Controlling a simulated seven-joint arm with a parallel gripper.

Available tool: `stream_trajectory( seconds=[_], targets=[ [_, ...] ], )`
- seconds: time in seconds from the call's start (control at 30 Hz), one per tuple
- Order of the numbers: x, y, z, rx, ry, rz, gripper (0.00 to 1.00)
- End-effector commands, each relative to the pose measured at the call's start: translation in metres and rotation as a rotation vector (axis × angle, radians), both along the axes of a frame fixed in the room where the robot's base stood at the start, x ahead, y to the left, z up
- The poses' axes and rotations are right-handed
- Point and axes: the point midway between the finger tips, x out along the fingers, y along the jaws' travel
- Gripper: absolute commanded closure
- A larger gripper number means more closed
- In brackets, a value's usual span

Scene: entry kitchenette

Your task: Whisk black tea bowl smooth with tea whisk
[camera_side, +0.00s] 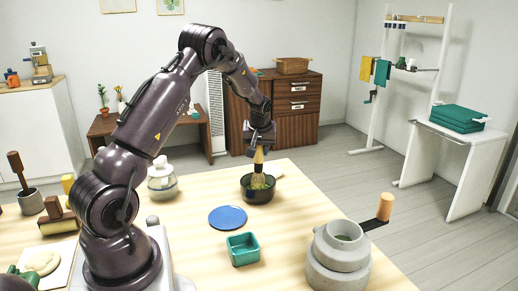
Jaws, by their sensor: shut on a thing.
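The black tea bowl (262,195) stands on the light wooden table, toward its far side. Green tea shows inside it. The tea whisk (258,166) is upright, with its pale handle at the top and its tines down in the bowl. My gripper (259,150) is above the bowl, pointing down and shut on the whisk's handle. Where the tines meet the tea or the bowl's floor is too small to tell.
A blue plate (228,217) and a teal square dish (243,249) lie in front of the bowl. A lidded white jar (162,181) stands to its left. A grey stone mill (339,257) with a wooden handle stands front right.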

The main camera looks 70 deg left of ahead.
Motion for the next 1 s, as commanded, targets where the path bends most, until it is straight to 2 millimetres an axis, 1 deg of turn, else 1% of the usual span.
stream_trajectory(
  seconds=[0.8,1.0],
  targets=[
    [0.0,0.0,-0.012,0.0,0.0,0.0,0.91],
    [0.0,0.0,-0.011,0.0,0.0,0.0,0.91]
  ],
)
